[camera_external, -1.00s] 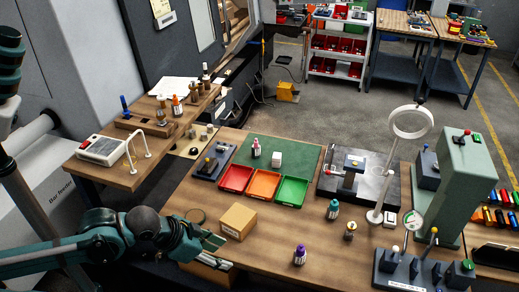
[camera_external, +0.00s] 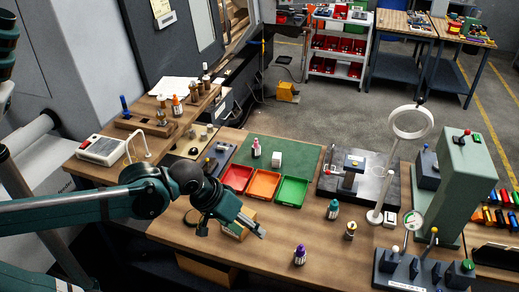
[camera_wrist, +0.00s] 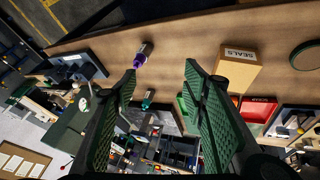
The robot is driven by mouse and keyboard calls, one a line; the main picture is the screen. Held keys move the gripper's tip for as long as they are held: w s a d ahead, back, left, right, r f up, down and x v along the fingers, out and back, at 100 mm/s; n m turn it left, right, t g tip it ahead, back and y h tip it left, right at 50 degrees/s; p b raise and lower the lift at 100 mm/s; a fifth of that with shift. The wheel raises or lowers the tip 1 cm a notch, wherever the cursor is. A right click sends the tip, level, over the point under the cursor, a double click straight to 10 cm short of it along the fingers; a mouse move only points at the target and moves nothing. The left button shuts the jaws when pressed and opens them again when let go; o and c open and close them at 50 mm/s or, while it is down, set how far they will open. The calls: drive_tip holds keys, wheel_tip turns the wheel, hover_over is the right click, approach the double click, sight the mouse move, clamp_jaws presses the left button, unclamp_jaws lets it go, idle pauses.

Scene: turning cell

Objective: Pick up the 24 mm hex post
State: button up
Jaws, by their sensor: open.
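I cannot pick out the 24 mm hex post for certain. My gripper (camera_external: 261,231) is above the front of the bench, partly covering the cardboard box. In the wrist view my gripper (camera_wrist: 160,70) shows two green ribbed fingers spread apart with nothing held between them.
The box marked SEALS (camera_wrist: 238,70) and a purple bottle (camera_wrist: 142,55) are near my gripper. Red, orange and green trays (camera_external: 264,184) lie behind it. A teal bottle (camera_external: 333,209), a ring-topped stand (camera_external: 376,214) and a green press (camera_external: 462,185) stand to the right.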

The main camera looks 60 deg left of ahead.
drive_tip(key=w+a+r+n+g+p, duration=0.1)
drive_tip(key=w+r+n+p, duration=0.15)
drive_tip(key=w, duration=0.45)
drive_tip(key=w+r+n+p, duration=0.1)
drive_tip(key=w+n+p, duration=0.1)
drive_tip(key=w+n, duration=0.3)
drive_tip(key=n+g+h+p, duration=0.2)
drive_tip(key=n+h+p, duration=0.1)
drive_tip(key=n+p, duration=0.75)
hover_over(334, 200)
drive_tip(key=b, duration=0.2)
drive_tip(key=shift+n, duration=0.8)
wheel_tip(334, 200, down, 10)
drive_tip(key=shift+s+a+f, duration=0.1)
drive_tip(key=shift+a, duration=0.05)
wheel_tip(334, 200, down, 6)
drive_tip(key=shift+f, duration=0.55)
drive_tip(key=shift+x, duration=1.25)
drive_tip(key=shift+f, duration=0.1)
